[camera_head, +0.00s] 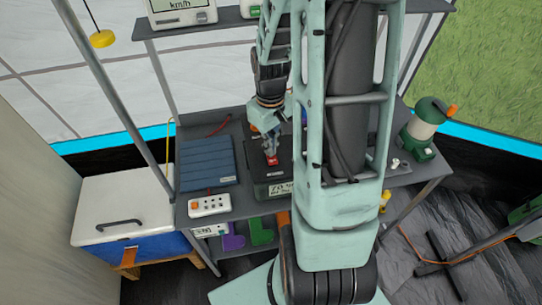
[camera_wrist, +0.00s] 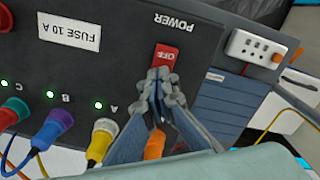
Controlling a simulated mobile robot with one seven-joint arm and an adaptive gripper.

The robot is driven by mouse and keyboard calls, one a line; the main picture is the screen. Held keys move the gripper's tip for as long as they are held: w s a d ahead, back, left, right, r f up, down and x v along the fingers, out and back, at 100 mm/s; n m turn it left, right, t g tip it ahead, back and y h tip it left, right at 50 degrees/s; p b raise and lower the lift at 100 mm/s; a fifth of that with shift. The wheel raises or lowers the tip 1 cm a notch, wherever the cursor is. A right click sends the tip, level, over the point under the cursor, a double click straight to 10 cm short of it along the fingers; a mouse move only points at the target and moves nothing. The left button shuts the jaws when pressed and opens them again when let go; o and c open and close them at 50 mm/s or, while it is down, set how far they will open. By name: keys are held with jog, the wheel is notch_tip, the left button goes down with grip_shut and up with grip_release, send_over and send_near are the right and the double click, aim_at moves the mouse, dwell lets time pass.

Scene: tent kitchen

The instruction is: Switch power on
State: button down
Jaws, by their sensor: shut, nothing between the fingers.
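The power switch (camera_wrist: 166,54) is a small red rocker on a dark power box (camera_wrist: 105,62). It is labelled POWER and shows the word OFF. In the head view the red switch (camera_head: 271,160) sits on top of the box (camera_head: 262,184) on the grey table. My gripper (camera_wrist: 161,77) is shut and empty, with its fingertips at the edge of the switch and covering part of it. I cannot tell whether they touch it. In the head view my gripper (camera_head: 270,152) points down at the box.
Plugs, including a yellow one (camera_wrist: 102,139) and a blue one (camera_wrist: 54,128), stand in the box beside lit green lights. A blue ribbed pad (camera_head: 207,162) and a white socket strip (camera_head: 209,205) lie left. A green lantern (camera_head: 424,128) stands right.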

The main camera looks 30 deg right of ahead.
jog(key=shift+r+p, duration=2.8)
jog(key=shift+r, duration=0.7)
